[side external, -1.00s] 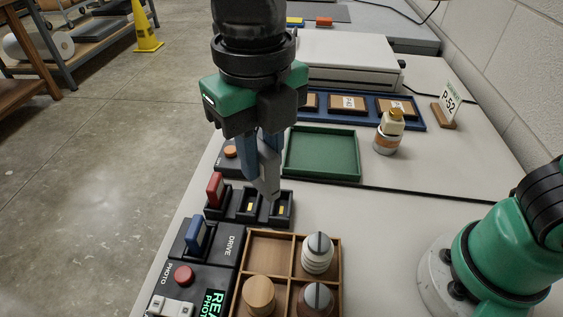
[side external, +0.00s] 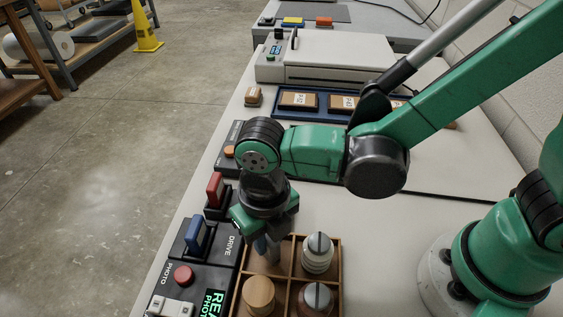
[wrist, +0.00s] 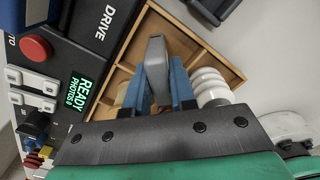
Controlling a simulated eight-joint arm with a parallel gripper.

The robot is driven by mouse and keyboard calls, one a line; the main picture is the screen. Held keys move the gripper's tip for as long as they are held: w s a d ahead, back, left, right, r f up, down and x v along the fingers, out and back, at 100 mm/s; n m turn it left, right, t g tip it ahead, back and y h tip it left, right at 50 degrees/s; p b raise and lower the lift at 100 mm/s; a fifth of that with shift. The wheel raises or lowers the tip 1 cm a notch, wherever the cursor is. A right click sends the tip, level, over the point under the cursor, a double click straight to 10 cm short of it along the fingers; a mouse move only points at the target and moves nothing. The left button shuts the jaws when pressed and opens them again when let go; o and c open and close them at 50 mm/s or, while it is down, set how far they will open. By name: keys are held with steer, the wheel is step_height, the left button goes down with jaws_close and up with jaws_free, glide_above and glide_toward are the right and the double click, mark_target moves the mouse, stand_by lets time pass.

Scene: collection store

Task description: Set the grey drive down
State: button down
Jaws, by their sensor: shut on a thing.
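My gripper (side external: 265,246) points down over the back left compartment of the wooden divided tray (side external: 339,262). Its blue fingers are shut on the grey drive (wrist: 157,68), which stands upright between them in the wrist view. The arm hides most of the drive in the side view. I cannot tell whether its lower end touches the tray floor. The tray also shows in the wrist view (wrist: 122,72), with bare wood around the drive.
A white ridged piece (side external: 317,254), a dark-topped piece (side external: 316,299) and a round wooden piece (side external: 258,294) fill other compartments. A blue drive (side external: 197,234) stands in the DRIVE unit (side external: 231,246) to the left. A red drive (side external: 214,189) stands behind it.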

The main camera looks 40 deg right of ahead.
steer(key=shift+f, duration=0.35)
steer(key=c, duration=0.7)
jaws_free()
step_height(320, 180, up, 12)
steer(key=f, duration=0.1)
steer(key=shift+w+d+f+m+t, duration=0.1)
steer(key=shift+w+d+m+t, duration=0.8)
steer(key=shift+d+m, duration=3.7)
steer(key=shift+w+d+r+m+t, duration=0.2)
steer(key=shift+d+m+t, duration=1.5)
steer(key=shift+m, duration=5.7)
steer(key=shift+w+d+f+m+t, duration=0.2)
steer(key=shift+w+d+m+t, duration=0.65)
steer(key=shift+d+m, duration=3.85)
